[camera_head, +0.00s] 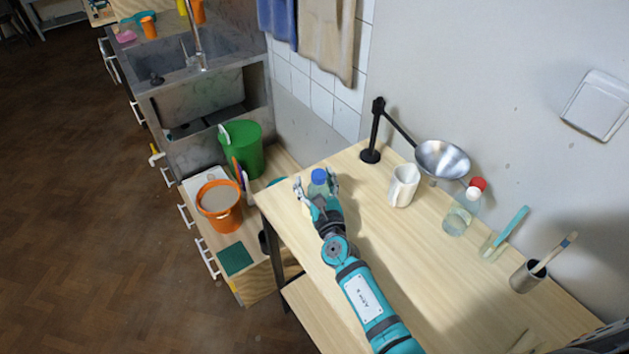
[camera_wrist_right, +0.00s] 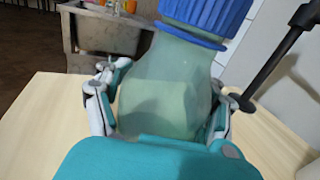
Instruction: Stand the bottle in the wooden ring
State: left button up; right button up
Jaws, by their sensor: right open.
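A pale green, translucent bottle with a blue cap (camera_head: 319,177) stands near the far left corner of the wooden table (camera_head: 440,290). In the right wrist view the bottle (camera_wrist_right: 165,85) fills the middle, with its ribbed blue cap at the top edge. My right gripper (camera_head: 317,190) is open, with its fingers on either side of the bottle; I cannot tell whether they touch it. The bottle's base is hidden by my gripper. I cannot make out the wooden ring. My left gripper is not in view.
Left, below the table, are an orange bucket (camera_head: 222,213) and a green bin (camera_head: 245,146).

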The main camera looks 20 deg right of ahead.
jog(key=shift+r, duration=0.25)
jog(key=s, duration=1.2)
jog(key=shift+b, duration=0.35)
